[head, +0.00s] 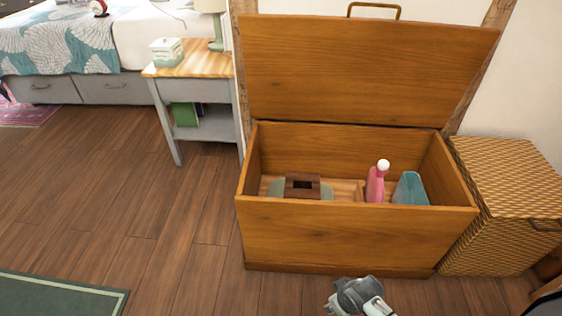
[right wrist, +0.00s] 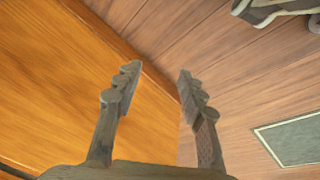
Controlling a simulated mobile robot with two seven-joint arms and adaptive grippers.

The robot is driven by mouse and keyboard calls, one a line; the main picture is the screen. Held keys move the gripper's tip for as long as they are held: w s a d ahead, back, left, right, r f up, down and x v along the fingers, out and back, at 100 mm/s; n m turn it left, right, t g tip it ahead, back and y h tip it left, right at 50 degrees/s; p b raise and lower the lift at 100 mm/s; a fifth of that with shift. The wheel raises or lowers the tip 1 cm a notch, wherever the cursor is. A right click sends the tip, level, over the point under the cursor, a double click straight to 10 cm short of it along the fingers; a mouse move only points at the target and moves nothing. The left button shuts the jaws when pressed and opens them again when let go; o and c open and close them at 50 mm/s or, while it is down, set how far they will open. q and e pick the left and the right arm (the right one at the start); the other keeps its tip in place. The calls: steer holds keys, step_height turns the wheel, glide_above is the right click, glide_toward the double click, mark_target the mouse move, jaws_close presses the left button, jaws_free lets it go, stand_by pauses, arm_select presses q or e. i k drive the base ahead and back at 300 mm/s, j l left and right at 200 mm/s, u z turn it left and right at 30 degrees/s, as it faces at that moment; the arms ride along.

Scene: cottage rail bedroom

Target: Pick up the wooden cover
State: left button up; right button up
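The wooden cover (head: 302,192) appears to be the small dark brown wooden box with a dark square opening in its top. It sits inside the open wooden chest (head: 340,234), in the left half. Its lower part is hidden by the chest's front wall. My right gripper (head: 340,303) is low in front of the chest, outside it and apart from the cover. In the right wrist view the right gripper (right wrist: 155,85) has its two fingers apart with nothing between them. The cover does not show in that view. My left gripper is not in view.
Beside the cover in the chest are a grey-green item (head: 276,187), a pink bottle (head: 375,185) and a blue item (head: 410,189). The raised lid (head: 365,70) stands behind. A wicker basket (head: 510,200) is at right, a nightstand (head: 192,75) at left.

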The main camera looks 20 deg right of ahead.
mark_target(301, 185)
steer(key=i+j+z, duration=0.3)
steer(key=j+z, duration=0.3)
steer(key=i+j+z, duration=0.2)
steer(key=z, duration=0.15)
steer(key=j, duration=0.1)
